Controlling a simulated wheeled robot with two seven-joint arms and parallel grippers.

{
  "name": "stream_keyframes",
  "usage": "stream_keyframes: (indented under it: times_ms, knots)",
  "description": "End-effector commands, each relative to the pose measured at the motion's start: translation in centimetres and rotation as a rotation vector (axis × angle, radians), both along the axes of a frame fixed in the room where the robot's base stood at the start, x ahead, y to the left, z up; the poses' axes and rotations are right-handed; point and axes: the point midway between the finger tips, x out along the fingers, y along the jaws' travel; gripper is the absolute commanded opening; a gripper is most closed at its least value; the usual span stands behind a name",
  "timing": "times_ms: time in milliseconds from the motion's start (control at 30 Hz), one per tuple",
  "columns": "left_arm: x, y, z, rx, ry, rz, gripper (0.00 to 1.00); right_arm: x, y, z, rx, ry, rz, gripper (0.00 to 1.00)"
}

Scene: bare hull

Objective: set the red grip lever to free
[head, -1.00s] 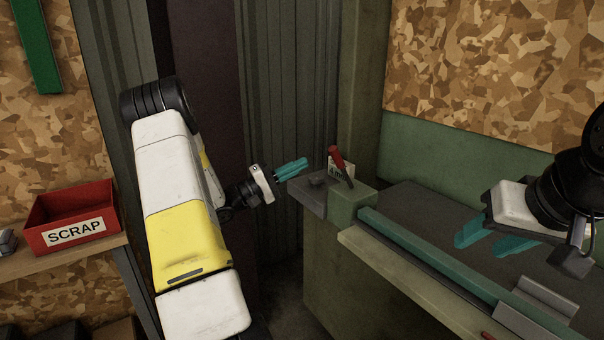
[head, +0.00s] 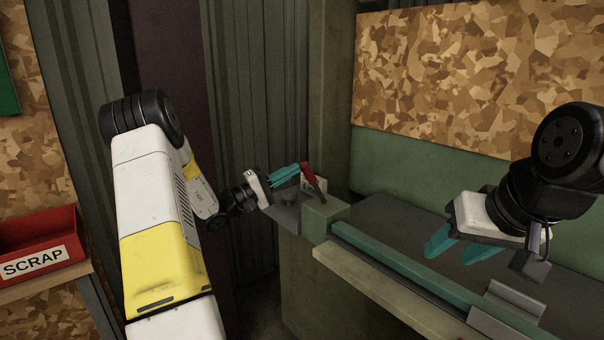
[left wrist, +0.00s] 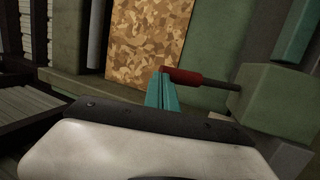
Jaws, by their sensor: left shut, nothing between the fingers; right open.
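My right gripper (head: 455,243) is open and empty over the bench.
A small label plate (head: 320,186) is behind the lever. A teal rail (head: 390,262) runs along the bench front, with a grey angled bracket (head: 507,305) at the right. A red SCRAP box (head: 40,240) sits on a shelf at the left.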

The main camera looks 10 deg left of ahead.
Motion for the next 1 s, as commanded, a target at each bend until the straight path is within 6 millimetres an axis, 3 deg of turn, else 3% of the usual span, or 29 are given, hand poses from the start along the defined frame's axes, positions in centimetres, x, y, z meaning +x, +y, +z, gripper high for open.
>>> stream_keyframes:
  times_ms: [533, 1000]
  knots:
    - [4.0, -3.3, 3.7, 0.198, 0.242, -0.001, 0.00, 0.0, 0.0, 0.0, 0.000, 0.000, 0.000, 0.47]
    - [6.4, -5.0, 4.5, 0.222, 0.283, -0.001, 0.00, 0.0, 0.0, 0.0, 0.000, 0.000, 0.000, 0.47]
